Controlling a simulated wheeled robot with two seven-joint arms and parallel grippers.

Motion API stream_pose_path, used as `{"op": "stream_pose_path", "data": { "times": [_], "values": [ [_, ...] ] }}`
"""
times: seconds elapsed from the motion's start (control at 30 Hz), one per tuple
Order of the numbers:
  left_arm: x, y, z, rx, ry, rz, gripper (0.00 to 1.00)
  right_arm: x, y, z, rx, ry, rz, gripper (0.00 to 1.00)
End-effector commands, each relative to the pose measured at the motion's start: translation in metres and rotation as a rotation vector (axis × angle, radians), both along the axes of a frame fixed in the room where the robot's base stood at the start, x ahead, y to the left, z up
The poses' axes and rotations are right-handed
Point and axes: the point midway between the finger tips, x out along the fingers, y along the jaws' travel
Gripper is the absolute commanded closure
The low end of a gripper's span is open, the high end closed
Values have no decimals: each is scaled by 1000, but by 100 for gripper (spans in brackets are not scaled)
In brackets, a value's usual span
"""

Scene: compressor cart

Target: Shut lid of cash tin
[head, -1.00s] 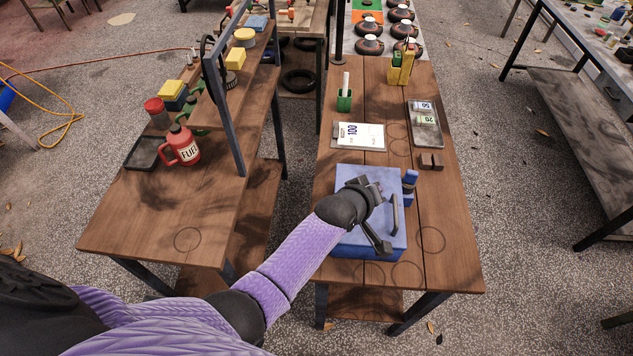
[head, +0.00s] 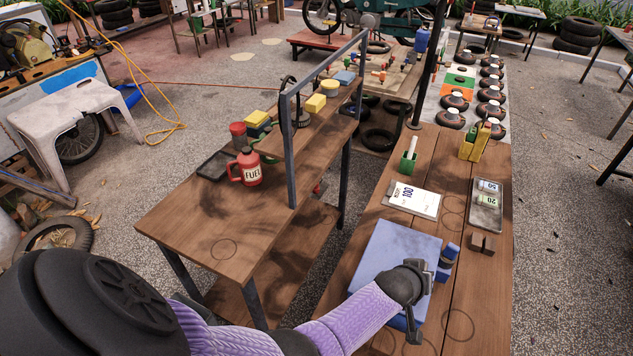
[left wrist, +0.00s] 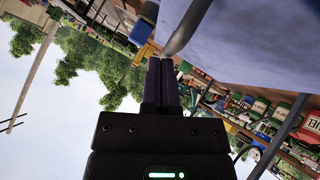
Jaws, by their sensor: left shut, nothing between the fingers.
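The blue cash tin (head: 392,246) stands on the near part of the right-hand wooden bench. Its flat blue top shows in the head view; my arm covers its near side, so I cannot tell whether the lid is fully down. My left gripper (head: 413,334) is over the tin's near right part, shut and empty. In the left wrist view, its closed fingers (left wrist: 162,80) are by a curved grey bar (left wrist: 186,26), probably the handle, beside a blue-grey surface (left wrist: 255,45) of the tin. Whether they touch is unclear. My right gripper is not in view.
A shelf bench (head: 215,235) with a red fuel jug (head: 246,168) is left.

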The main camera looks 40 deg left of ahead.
Motion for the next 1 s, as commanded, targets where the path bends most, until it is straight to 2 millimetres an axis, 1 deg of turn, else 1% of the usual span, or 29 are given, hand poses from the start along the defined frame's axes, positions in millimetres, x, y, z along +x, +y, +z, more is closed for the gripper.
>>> {"op": "stream_pose_path", "data": {
  "times": [0.53, 0.63, 0.67, 0.77, 0.9, 1.0],
  "values": [
    [-2, -1, -3, -1, 8, -1, 100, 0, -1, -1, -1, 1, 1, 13],
    [-2, -1, -1, -1, 8, -1, 100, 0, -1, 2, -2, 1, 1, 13],
    [-2, 0, 2, -1, 8, -1, 100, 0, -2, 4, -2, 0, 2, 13],
    [-1, 1, 18, -1, 5, 0, 100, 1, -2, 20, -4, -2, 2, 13],
    [1, 5, 53, -2, 1, 1, 100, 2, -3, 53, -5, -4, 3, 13],
    [-25, 3, 74, -3, 1, 1, 100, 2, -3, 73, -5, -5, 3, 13]
  ]
}}
